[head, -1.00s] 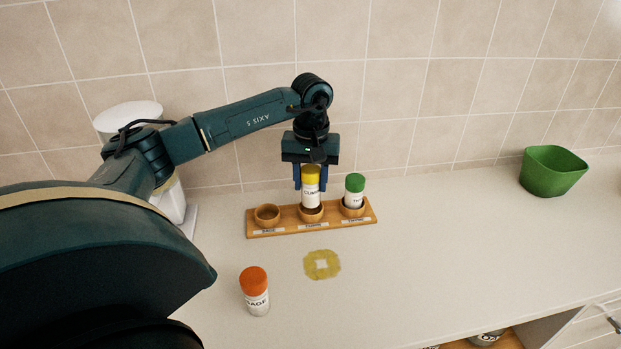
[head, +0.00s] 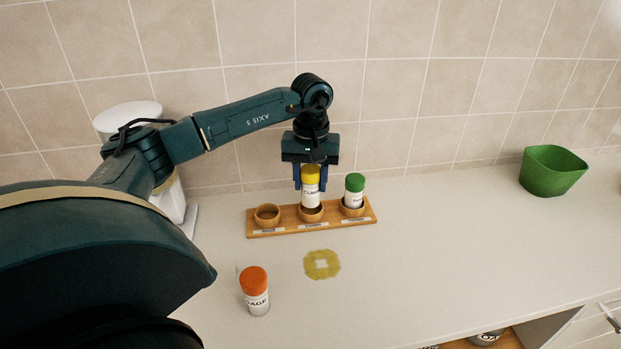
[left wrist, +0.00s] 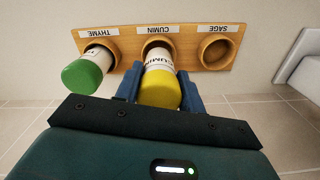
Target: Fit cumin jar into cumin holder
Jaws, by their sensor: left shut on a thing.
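The cumin jar (head: 311,190), white with a yellow lid, stands upright at the middle cup of the wooden rack. It also shows in the left wrist view (left wrist: 160,85). The cumin holder (head: 312,213) is that middle cup, labelled CUMIN in the left wrist view (left wrist: 155,43). The jar's lower end is at or inside the cup's rim; how deep it sits I cannot tell. My left gripper (head: 311,182) points down, its blue fingers shut on the jar by its upper part and lid. My right gripper is not in view.
A green-lidded thyme jar (head: 354,190) stands in the right cup. The left cup, labelled SAGE (head: 267,214), is empty. A green bowl (head: 552,171) is far right.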

